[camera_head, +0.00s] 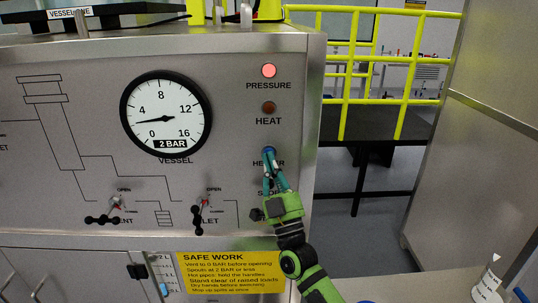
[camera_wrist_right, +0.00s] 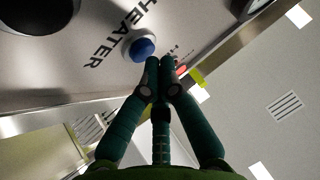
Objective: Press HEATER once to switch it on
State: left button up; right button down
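The blue HEATER button (camera_head: 268,150) sits on the grey panel below the HEAT lamp (camera_head: 268,107), which looks dark red and unlit. My right gripper (camera_head: 268,178) is shut and empty, its green fingers pointing up at the panel just below the button and partly covering the HEATER label. In the right wrist view the blue button (camera_wrist_right: 142,48) shows in a pale ring beside the word HEATER. The closed fingertips (camera_wrist_right: 160,62) are close beside it; I cannot tell whether they touch it. My left gripper is not in view.
The PRESSURE lamp (camera_head: 268,71) glows light red. The gauge (camera_head: 166,113) reads about 2 bar. A STOP label is partly hidden by my gripper. Two black-handled valves (camera_head: 117,205) sit lower left, above a yellow SAFE WORK sign (camera_head: 231,272). Yellow railings (camera_head: 375,55) stand at right.

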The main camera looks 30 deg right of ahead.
jog(key=shift+w+d+r, duration=0.1)
jog(key=shift+w+d, duration=0.1)
jog(key=shift+w, duration=0.1)
dwell(0.8)
dwell(0.3)
jog(key=shift+s+a+p, duration=0.3)
jog(key=shift+s+a, duration=0.05)
jog(key=shift+s, duration=0.35)
jog(key=s, duration=0.1)
jog(key=s+a+p, duration=0.1)
jog(key=s, duration=0.1)
jog(key=s+a+p, duration=0.1)
jog(key=shift+s+a, duration=0.1)
jog(key=shift+s, duration=0.15)
dwell(0.7)
